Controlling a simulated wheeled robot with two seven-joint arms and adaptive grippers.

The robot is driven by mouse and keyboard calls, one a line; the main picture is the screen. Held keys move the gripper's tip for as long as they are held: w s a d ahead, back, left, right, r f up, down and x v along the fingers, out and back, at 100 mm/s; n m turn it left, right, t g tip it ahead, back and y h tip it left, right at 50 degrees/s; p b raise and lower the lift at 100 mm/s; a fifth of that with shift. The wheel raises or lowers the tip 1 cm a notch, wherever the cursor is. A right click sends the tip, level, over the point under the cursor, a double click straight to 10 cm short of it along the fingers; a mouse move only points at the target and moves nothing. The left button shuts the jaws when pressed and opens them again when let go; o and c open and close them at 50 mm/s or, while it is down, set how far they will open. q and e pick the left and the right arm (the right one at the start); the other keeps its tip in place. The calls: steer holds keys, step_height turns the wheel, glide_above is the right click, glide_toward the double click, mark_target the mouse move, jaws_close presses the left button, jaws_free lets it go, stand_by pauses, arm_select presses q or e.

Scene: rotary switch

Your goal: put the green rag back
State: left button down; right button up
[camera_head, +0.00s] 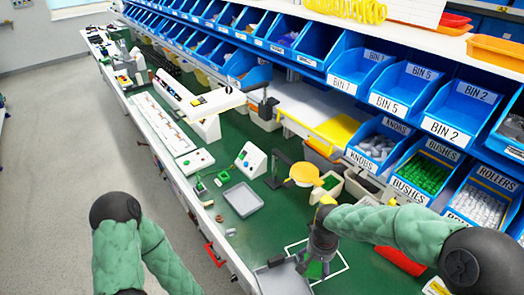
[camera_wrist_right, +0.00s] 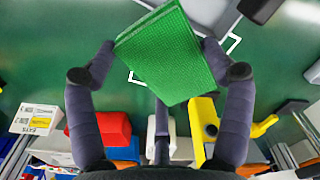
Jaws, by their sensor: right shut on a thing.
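The green rag (camera_wrist_right: 165,58) is a folded textured cloth between the two dark fingers of my right gripper (camera_wrist_right: 160,50) in the right wrist view. The gripper is shut on it. In the head view my right gripper (camera_head: 317,258) is over the green bench top, with part of the rag (camera_head: 314,269) showing below it. A white outlined rectangle (camera_head: 342,258) is marked on the bench around and under the gripper. Whether the rag touches the bench is unclear. My left arm shows at lower left, but its gripper is out of frame.
A grey tray (camera_head: 282,278) lies just left of the outline. Another grey tray (camera_head: 242,199) and a white switch box (camera_head: 250,160) stand farther back. A yellow round dish (camera_head: 304,174) is behind the gripper. Blue bins (camera_head: 450,125) line the right side. A red thing (camera_head: 400,260) lies to the right.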

mark_target(317, 273)
steer(key=w+n, duration=0.1)
steer(key=w+f, duration=0.1)
steer(key=w, duration=0.1)
steer(key=w+d+n, duration=0.1)
steer(key=shift+w+f+n, duration=0.25)
steer(key=shift+f+n, duration=0.05)
steer(key=shift+f, duration=0.05)
steer(key=shift+s, duration=0.1)
